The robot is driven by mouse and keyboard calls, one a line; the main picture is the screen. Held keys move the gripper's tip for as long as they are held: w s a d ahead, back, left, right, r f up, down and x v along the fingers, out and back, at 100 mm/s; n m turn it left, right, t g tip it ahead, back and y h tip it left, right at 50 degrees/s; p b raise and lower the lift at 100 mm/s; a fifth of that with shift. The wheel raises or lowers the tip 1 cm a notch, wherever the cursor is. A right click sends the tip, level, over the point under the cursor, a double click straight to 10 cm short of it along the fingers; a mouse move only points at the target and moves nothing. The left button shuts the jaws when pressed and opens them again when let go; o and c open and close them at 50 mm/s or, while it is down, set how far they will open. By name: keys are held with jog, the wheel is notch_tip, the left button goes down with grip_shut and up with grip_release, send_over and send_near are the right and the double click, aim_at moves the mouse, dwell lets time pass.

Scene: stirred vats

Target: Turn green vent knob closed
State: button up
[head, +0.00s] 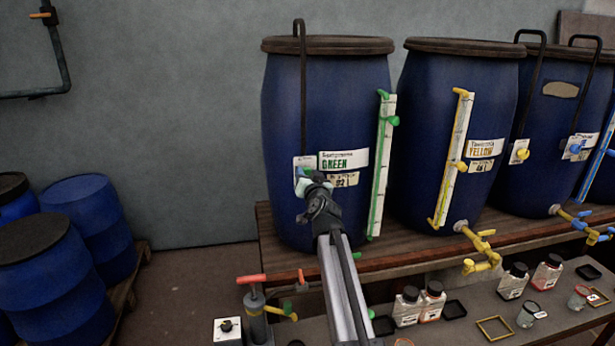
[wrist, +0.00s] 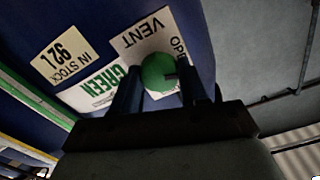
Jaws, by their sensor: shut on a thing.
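The green vent knob (wrist: 157,70) is round, with a dark mark on its right side in the wrist view. It sits on a white plate lettered VENT (wrist: 147,35), with a partly hidden word starting "Op" at its right. My gripper (wrist: 160,92) is shut on the knob, one finger on each side. In the head view my gripper (head: 314,184) reaches the lower left front of the blue vat labelled GREEN (head: 325,100) and hides most of the knob. The vent plate (head: 301,162) shows just above it.
A green sight tube (head: 382,165) stands right of the gripper on the same vat. The yellow vat (head: 455,95) is further right. A red-handled pump (head: 254,300) and small bottles (head: 409,306) stand below. Blue drums (head: 88,215) are at left.

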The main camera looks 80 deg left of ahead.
jog(key=shift+w+f+m, duration=0.1)
jog(key=shift+f+m, duration=0.05)
jog(key=shift+m, duration=7.25)
jog(key=o, duration=1.1)
jog(key=shift+c, duration=0.2)
jog(key=shift+d, duration=0.1)
jog(key=d, duration=1.3)
jog(key=shift+d, duration=0.3)
